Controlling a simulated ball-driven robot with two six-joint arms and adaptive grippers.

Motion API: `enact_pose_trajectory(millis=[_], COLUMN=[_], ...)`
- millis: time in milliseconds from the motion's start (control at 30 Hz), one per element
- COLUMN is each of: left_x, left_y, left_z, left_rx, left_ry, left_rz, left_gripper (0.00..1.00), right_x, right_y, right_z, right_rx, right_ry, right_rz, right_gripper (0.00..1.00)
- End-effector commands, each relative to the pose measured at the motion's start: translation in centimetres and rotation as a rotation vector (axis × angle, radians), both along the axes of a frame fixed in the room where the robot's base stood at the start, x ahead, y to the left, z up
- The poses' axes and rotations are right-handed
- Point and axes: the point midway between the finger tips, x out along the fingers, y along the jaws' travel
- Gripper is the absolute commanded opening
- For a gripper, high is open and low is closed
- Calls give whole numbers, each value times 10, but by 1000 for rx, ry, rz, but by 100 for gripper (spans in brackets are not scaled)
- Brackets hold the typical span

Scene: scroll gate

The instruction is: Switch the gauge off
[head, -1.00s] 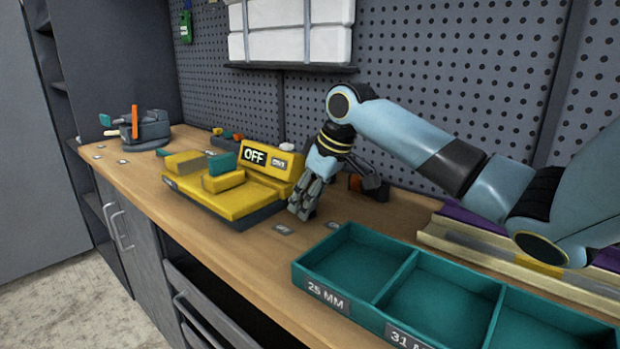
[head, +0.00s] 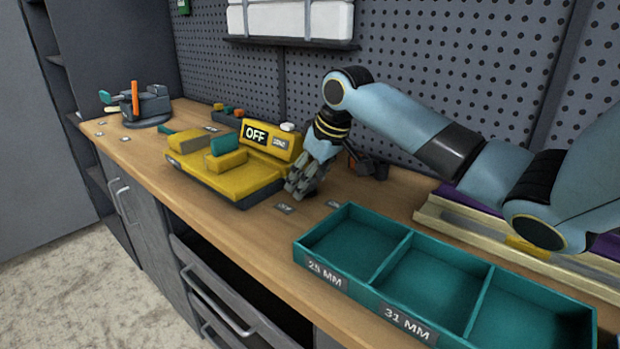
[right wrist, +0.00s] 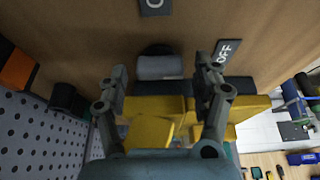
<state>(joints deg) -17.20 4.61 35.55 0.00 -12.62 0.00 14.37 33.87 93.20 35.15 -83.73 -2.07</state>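The yellow gauge (head: 240,181) stands on the bench, with a raised display (head: 255,135) reading OFF. My right gripper (head: 303,190) is low over the bench at the gauge's right end. In the right wrist view its two fingers (right wrist: 161,85) are spread apart. A grey rounded piece (right wrist: 160,67) shows between them, beside the yellow body; I cannot tell whether the fingers touch it. A dark label (right wrist: 227,51) reading OFF lies on the bench near one finger. My left gripper is not in view.
A teal tray (head: 345,291) with compartments marked 25 MM and 31 MM stands at the front right. A dark fixture with an orange upright (head: 135,98) is at the far left. A pegboard (head: 430,60) rises behind the bench.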

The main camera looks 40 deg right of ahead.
Motion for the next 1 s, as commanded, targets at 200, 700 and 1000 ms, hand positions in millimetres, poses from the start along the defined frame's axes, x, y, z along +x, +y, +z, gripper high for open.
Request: enact_pose_trajectory(millis=[200, 700, 1000], left_x=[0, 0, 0], left_y=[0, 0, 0], left_z=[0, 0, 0], left_rx=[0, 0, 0], left_ry=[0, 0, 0], left_rz=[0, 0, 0], left_gripper=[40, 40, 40], right_x=[0, -29, -45], right_y=[0, -4, -4], right_z=[0, 71, 108], right_rx=[0, -7, -3], right_ry=[1, -1, 1], right_rz=[1, 1, 1], right_gripper=[71, 71, 71])
